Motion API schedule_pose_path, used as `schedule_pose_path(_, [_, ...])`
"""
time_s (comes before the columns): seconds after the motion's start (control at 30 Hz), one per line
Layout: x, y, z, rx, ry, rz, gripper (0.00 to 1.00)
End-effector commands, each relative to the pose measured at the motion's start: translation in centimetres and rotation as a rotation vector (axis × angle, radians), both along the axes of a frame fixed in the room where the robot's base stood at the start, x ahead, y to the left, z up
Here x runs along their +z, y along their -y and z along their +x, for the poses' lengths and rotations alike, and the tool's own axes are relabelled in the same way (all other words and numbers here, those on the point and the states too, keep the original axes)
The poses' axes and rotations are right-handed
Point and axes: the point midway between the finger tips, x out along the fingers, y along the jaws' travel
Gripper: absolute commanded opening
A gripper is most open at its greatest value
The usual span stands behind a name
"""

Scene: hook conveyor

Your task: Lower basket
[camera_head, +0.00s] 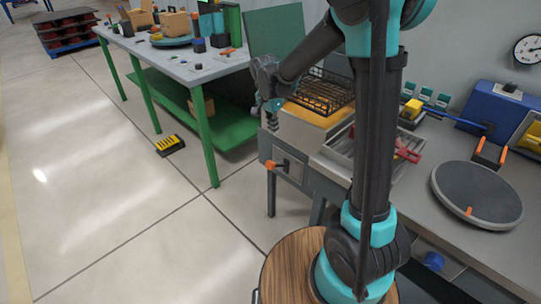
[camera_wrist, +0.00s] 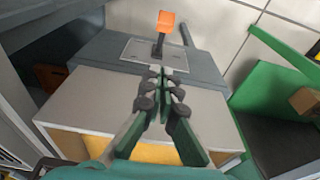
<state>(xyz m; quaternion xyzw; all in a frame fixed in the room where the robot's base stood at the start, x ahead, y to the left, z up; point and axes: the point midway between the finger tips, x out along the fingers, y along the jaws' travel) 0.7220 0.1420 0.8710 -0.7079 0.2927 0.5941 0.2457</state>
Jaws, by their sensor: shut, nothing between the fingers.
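The black wire basket (camera_head: 326,93) sits over the orange-topped pale box (camera_head: 306,128) at the bench's left end. I cannot tell whether it hangs above the box or rests in it. A lever with an orange grip (camera_head: 271,163) is on the grey front panel below; the orange grip also shows at the top of the wrist view (camera_wrist: 166,24). My gripper (camera_head: 271,112) points down at the left side of the box, left of the basket and above the lever. In the wrist view my gripper (camera_wrist: 161,73) has its fingertips together, empty, apart from the lever. The basket is not identifiable there.
A metal tray (camera_head: 345,150) with a red-handled item lies right of the box. A round dark plate (camera_head: 477,194) and a blue case (camera_head: 497,109) are farther right. A green-legged table (camera_head: 185,62) stands at the left.

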Motion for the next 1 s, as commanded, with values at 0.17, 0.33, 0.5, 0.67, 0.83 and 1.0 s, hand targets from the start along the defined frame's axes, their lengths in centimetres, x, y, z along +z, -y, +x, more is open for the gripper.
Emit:
schedule_pose_path(0.17, [-0.2, 0.0, 0.0, 0.001, 0.000, 0.000, 0.00])
schedule_pose_path(0.33, [-2.0, 0.2, 0.3, 0.001, 0.000, 0.000, 0.00])
schedule_pose_path(0.5, [-5.2, 0.6, 0.7, 0.002, 0.000, 0.000, 0.00])
schedule_pose_path(0.67, [-8.1, 1.0, 1.1, 0.002, 0.000, 0.000, 0.00])
schedule_pose_path(0.83, [-10.7, 0.8, 0.9, 0.005, 0.000, 0.000, 0.00])
schedule_pose_path(1.0, [-12.4, 0.0, 0.0, 0.003, 0.000, 0.000, 0.00])
